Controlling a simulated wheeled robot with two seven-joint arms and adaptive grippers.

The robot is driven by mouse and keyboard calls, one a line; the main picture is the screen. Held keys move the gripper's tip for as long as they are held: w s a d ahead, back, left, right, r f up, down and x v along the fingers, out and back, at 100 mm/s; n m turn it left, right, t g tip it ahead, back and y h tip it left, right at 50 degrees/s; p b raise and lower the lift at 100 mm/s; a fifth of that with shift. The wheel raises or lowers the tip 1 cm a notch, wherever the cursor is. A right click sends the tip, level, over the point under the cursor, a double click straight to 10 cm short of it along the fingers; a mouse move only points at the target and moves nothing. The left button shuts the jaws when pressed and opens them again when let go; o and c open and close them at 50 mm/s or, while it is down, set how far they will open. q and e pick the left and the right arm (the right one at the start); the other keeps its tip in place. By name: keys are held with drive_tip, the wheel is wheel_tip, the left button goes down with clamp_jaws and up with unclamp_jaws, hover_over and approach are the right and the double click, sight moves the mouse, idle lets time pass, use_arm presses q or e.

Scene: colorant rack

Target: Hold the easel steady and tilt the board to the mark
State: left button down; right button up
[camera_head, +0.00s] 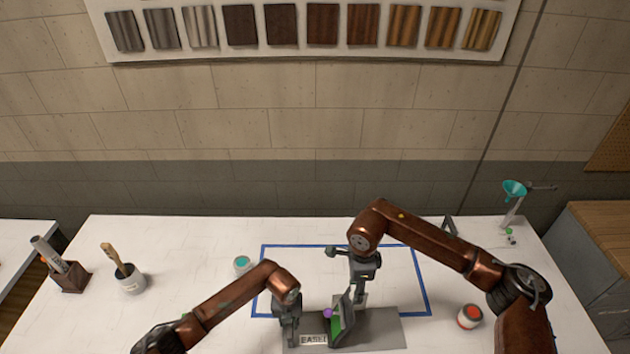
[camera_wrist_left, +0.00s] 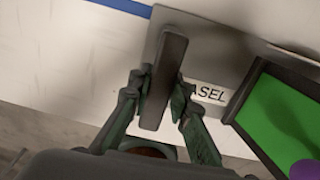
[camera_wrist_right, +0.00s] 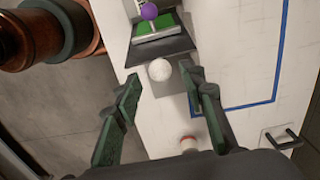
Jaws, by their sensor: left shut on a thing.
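The easel's grey base plate (camera_head: 380,328) lies near the table's front edge, with an EASEL label (camera_head: 313,340) on it. My right gripper (camera_wrist_right: 163,88) is open behind the board. A white ball (camera_wrist_right: 160,70) shows just beyond its fingertips, apart from both fingers. No mark is clearly identifiable.
A brush pot (camera_head: 131,284) and a brown holder (camera_head: 70,278) stand far left.

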drive_tip(key=shift+f, duration=2.45)
drive_tip(key=shift+c, duration=0.2)
clamp_jaws()
drive_tip(key=shift+d, duration=0.15)
use_arm(q)
drive_tip(key=shift+a, duration=0.15)
use_arm(e)
drive_tip(key=shift+d+f, duration=0.25)
drive_tip(key=shift+d, duration=0.75)
use_arm(q)
drive_tip(key=shift+f, duration=0.1)
use_arm(e)
drive_tip(key=shift+w+d, duration=0.1)
drive_tip(key=shift+d, duration=0.05)
use_arm(q)
drive_tip(key=shift+a, duration=0.15)
use_arm(e)
drive_tip(key=shift+d+f, duration=0.3)
drive_tip(key=shift+d, duration=0.6)
